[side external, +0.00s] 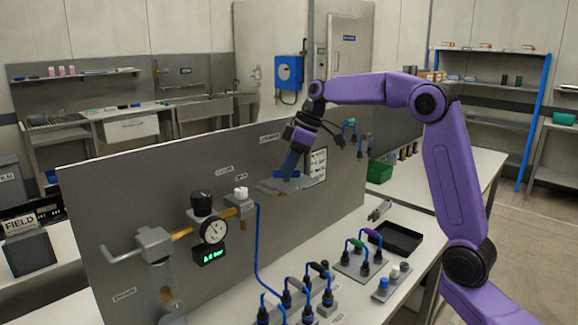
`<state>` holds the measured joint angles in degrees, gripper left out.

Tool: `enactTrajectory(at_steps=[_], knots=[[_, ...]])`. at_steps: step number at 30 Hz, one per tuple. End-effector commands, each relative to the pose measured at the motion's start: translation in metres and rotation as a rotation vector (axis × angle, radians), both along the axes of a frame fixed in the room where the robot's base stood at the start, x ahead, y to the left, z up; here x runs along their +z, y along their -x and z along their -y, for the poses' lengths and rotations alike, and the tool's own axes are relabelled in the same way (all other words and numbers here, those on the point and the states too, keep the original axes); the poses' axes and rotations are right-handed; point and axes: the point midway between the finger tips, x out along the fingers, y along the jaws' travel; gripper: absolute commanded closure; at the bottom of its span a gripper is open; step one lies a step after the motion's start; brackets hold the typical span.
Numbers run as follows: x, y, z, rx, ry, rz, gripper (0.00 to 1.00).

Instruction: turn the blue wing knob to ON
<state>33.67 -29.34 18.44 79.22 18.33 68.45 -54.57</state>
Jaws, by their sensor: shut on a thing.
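The blue wing knob (286,175) is on the front of the upright grey panel (130,195), right of its middle, by a pale plate. It is small here and partly hidden by my gripper. My gripper (291,167) reaches down to it from the upper right and is shut on it. The ON and OFF marks are too small to read, so I cannot tell which way the knob points.
A pressure gauge (213,230) with a green display (209,254) is left on the panel. Several cabled connectors (327,297) stand on the bench in front. A black tray (398,238) and a green bin (380,170) are at right.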

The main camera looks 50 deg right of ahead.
Motion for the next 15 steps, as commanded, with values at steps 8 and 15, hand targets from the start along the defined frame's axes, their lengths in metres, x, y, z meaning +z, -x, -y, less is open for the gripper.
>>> enactTrajectory(at_steps=[8,15], knots=[[0.0012,-0.0005,-0.0006,-0.001,0.0,0.004,0.61],[0.0005,-0.0002,-0.0004,-0.002,0.0,0.002,0.58]])
